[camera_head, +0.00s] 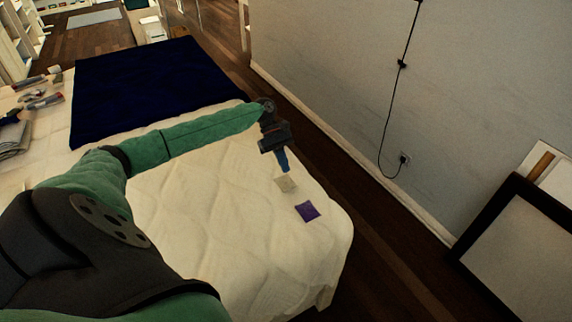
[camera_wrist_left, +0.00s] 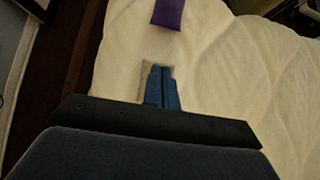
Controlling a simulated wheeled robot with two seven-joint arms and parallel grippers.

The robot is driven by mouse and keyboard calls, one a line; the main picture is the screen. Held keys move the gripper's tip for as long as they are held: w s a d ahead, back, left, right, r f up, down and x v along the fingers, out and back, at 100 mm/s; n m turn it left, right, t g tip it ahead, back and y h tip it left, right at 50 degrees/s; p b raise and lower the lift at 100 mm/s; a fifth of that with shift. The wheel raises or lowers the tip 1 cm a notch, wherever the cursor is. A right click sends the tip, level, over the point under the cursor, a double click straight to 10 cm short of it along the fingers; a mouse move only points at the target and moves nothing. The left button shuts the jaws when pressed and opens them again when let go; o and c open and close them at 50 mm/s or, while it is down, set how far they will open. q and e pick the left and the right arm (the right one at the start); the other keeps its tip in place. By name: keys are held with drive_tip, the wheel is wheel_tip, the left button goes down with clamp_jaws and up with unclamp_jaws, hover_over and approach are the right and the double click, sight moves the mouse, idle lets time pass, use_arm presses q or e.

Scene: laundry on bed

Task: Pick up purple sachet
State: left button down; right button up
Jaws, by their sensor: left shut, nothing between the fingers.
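The purple sachet (camera_head: 307,211) lies flat on the cream bed cover near the bed's right edge. It also shows at the top of the left wrist view (camera_wrist_left: 169,14), cut by the frame's edge. A beige sachet (camera_head: 287,184) lies on the bed beside it, nearer my gripper. My left gripper (camera_head: 284,168) is shut and empty. Its blue fingers point down over or close to the beige sachet and partly cover it in the left wrist view (camera_wrist_left: 147,68). I cannot tell whether they touch it. The purple sachet is clear of the fingers. My right gripper is not in view.
A dark blue blanket (camera_head: 150,85) covers the bed's far part. Clothes and small items (camera_head: 38,98) lie at the far left. The bed (camera_head: 200,240) is bare around the sachets. Dark floor (camera_head: 385,245) and a wall (camera_head: 345,100) with a cable lie to the right.

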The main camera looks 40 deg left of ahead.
sight(290, 185)
use_arm(q)
drive_tip(key=p+x, duration=0.1)
drive_tip(key=x, duration=0.5)
drive_tip(key=shift+f, duration=0.2)
drive_tip(key=d, duration=0.1)
drive_tip(key=s+d, duration=0.1)
drive_tip(key=d+p, duration=0.1)
drive_tip(key=shift+s+f, duration=0.15)
drive_tip(key=shift+f, duration=0.25)
drive_tip(key=shift+s+d, duration=0.25)
drive_tip(key=shift+d, duration=0.5)
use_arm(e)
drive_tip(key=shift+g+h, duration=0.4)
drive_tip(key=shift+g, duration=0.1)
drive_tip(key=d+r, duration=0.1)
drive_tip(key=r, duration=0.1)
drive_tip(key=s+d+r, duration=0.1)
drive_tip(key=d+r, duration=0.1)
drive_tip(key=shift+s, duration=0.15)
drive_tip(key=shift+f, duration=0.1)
